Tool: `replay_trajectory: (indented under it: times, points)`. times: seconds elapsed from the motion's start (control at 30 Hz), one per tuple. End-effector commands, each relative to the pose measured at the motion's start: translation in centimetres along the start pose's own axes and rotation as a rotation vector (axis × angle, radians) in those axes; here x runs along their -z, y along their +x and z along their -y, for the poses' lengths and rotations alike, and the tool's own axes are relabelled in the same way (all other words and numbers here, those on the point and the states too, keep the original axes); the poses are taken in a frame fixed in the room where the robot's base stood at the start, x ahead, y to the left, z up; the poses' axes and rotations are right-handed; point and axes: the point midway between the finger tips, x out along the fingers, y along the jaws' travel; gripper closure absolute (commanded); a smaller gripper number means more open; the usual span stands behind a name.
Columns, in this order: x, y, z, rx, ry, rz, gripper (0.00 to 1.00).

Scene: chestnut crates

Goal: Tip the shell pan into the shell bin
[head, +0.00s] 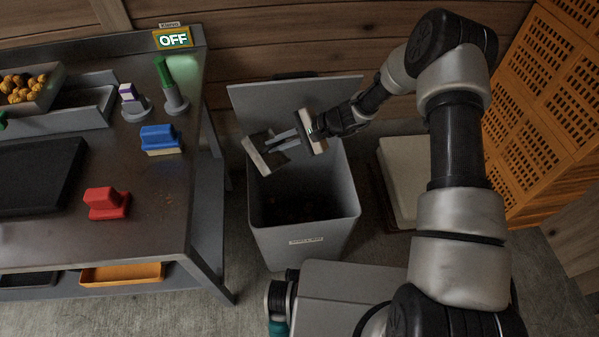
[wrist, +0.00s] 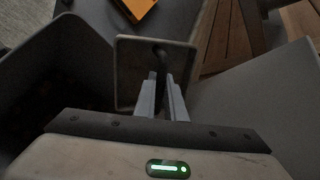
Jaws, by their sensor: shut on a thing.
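The shell pan (head: 262,152) is a small, squarish grey pan with a pale edge. My gripper (head: 285,141) is shut on its handle and holds it tilted over the open shell bin (head: 304,245), near the raised lid (head: 285,100). The bin is tall and grey, with a label on its front. Its inside is dark, with faint brownish bits low down. In the wrist view the pan (wrist: 128,65) stands beyond my gripper (wrist: 160,80), and no shells show on the face I see. The bin wall (wrist: 75,45) is to its left.
A metal table (head: 150,205) stands left with a red block (head: 106,203), a blue block (head: 160,139), a tray of chestnuts (head: 28,88) and an OFF sign (head: 173,39). An orange tray (head: 122,274) lies below. Orange crates (head: 550,100) stack at right.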

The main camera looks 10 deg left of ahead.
Motion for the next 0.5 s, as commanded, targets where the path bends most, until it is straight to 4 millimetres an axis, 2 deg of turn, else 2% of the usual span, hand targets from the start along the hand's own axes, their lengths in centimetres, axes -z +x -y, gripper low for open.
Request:
replay_trajectory:
  times: [0.17,0.5]
  points:
    - [-0.6,0.9,0.3,-0.054,-0.017,-0.043,1.00]
    - [-2.1,4.9,0.7,-0.253,-0.059,-0.218,1.00]
